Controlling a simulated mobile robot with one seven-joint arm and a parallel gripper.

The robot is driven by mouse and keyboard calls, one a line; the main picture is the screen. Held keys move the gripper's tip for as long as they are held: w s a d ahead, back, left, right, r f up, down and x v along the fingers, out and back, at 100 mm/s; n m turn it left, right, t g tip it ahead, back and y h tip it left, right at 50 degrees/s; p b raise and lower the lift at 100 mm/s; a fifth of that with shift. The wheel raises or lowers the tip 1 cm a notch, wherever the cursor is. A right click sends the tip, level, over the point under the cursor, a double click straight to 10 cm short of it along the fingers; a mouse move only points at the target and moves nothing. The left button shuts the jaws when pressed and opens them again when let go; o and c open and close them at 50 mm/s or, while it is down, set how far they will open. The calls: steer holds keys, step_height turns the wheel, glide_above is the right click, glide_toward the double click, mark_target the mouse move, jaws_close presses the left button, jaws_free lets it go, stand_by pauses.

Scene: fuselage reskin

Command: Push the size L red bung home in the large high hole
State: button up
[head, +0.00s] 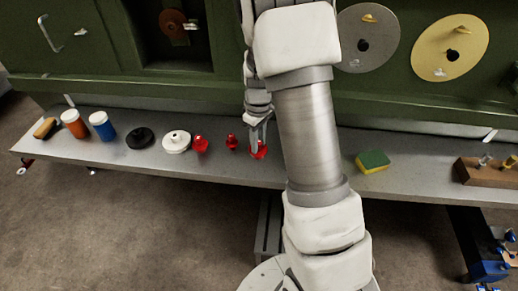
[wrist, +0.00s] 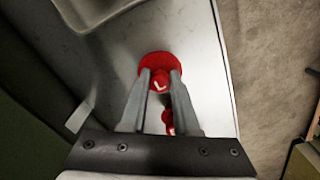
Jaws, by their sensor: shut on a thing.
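The size L red bung (wrist: 155,59) has a wide round flange and a knob marked with a white L in the wrist view. My gripper (wrist: 160,77) has its two fingers shut on that knob, one on each side. In the head view the bung (head: 260,153) is at the grey shelf, below my gripper (head: 258,141). The green fuselage wall stands behind. It carries a grey disc (head: 378,40) and a yellow disc (head: 428,48), each with a dark hole. I cannot tell which hole is the large high one; my arm hides part of the wall.
On the shelf (head: 310,168) stand two other red bungs (head: 200,145) (head: 231,142), a white piece (head: 177,142), a black piece (head: 140,138), blue (head: 102,126) and orange (head: 75,124) jars, a sponge (head: 373,162) and a wooden block (head: 488,173). Shelf beside the sponge is clear.

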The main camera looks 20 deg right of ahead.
jaws_close()
steer(key=shift+r+p, duration=1)
steer(key=shift+r, duration=0.7)
steer(key=shift+r+p, duration=0.85)
steer(key=shift+r, duration=0.55)
